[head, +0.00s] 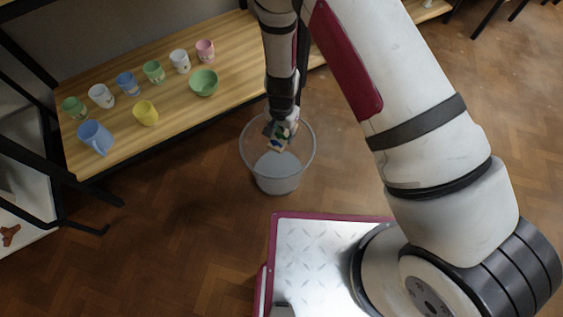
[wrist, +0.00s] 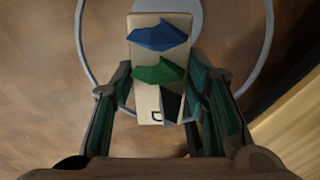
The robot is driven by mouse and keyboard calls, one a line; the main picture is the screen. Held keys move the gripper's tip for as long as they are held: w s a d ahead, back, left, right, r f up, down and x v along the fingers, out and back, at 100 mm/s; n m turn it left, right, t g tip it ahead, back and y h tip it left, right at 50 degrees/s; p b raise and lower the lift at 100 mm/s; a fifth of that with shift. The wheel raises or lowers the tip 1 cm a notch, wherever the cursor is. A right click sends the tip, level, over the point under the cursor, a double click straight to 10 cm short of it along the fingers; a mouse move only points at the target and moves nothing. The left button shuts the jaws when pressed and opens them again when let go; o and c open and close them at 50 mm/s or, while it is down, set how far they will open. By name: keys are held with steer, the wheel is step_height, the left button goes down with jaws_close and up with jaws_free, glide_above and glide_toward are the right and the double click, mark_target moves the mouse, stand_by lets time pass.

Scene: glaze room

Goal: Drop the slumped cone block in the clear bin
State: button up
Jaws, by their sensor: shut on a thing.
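The slumped cone block (wrist: 158,83) is a cream slab with a blue and a green slumped shape on it, seen close in the wrist view. In the head view the block (head: 281,138) is small and partly hidden by my gripper. My gripper (wrist: 160,110) is shut on the block, with one finger on each side of it. The clear bin (head: 277,178) stands on the floor, round and see-through with a pale bottom. My gripper and the block are over the bin's opening. In the wrist view the bin's rim (wrist: 268,45) curves around the block.
A wooden shelf (head: 165,90) at the left holds several coloured cups and a green bowl (head: 203,82). Its dark frame stands close behind the bin. A white shelf (head: 25,190) is at the far left. Open wooden floor (head: 160,240) lies in front.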

step_height(320, 180, down, 5)
steer(key=b, duration=0.3)
steer(key=shift+f+b, duration=0.1)
steer(key=shift+b, duration=0.25)
steer(key=o, duration=1.3)
step_height(320, 180, up, 12)
